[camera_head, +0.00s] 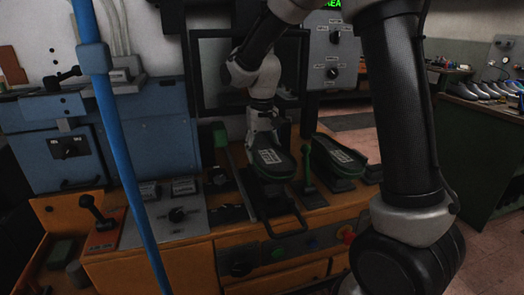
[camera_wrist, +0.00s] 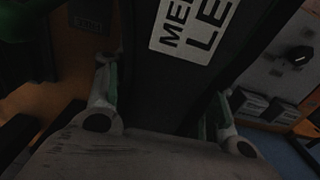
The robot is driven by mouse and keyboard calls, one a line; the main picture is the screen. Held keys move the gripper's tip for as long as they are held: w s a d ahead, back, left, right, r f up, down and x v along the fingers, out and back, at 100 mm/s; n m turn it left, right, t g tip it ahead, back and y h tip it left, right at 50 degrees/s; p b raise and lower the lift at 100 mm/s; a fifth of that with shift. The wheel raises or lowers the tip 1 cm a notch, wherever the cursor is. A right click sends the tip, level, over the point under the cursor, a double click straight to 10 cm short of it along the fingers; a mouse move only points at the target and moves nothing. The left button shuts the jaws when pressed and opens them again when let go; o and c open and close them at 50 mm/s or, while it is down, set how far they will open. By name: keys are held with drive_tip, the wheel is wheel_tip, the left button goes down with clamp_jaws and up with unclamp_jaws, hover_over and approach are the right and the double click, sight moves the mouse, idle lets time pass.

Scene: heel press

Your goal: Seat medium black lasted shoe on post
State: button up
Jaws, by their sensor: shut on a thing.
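A black lasted shoe (camera_head: 274,163) with a white label on top is under my gripper (camera_head: 262,138) in the head view, above the orange bench. My gripper is shut on this shoe, with its fingers at the end nearer the back. In the wrist view the shoe (camera_wrist: 165,80) runs between the two fingers, and its label reads in part "ME" and "LE". Whether the shoe touches a post below it is hidden. A second black shoe (camera_head: 340,152), also labelled, rests just to the right.
A green-handled lever (camera_head: 306,170) stands close between the two shoes. A blue machine (camera_head: 60,140) and a grey switch panel (camera_head: 165,212) are at the left. A dark screen (camera_head: 215,75) stands behind my gripper. A blue pole (camera_head: 120,140) crosses the left foreground.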

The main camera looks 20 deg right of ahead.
drive_tip(key=shift+f, duration=0.1)
drive_tip(key=o, duration=1.3)
wheel_tip(320, 180, up, 12)
drive_tip(key=s+f, duration=0.1)
drive_tip(key=s+f+n, duration=0.1)
drive_tip(key=shift+s+d+f, duration=0.2)
drive_tip(key=shift+d+f, duration=0.15)
drive_tip(key=shift+d, duration=0.05)
drive_tip(key=s+d+r+t, duration=0.1)
drive_tip(key=s+d, duration=0.3)
drive_tip(key=s, duration=0.4)
drive_tip(key=s+d+t, duration=0.2)
drive_tip(key=s+d, duration=0.3)
drive_tip(key=s, duration=0.2)
drive_tip(key=s+d+r+m+t, duration=0.1)
drive_tip(key=s+d, duration=0.4)
drive_tip(key=s, duration=0.3)
drive_tip(key=shift+s+r, duration=0.3)
drive_tip(key=shift+r, duration=0.05)
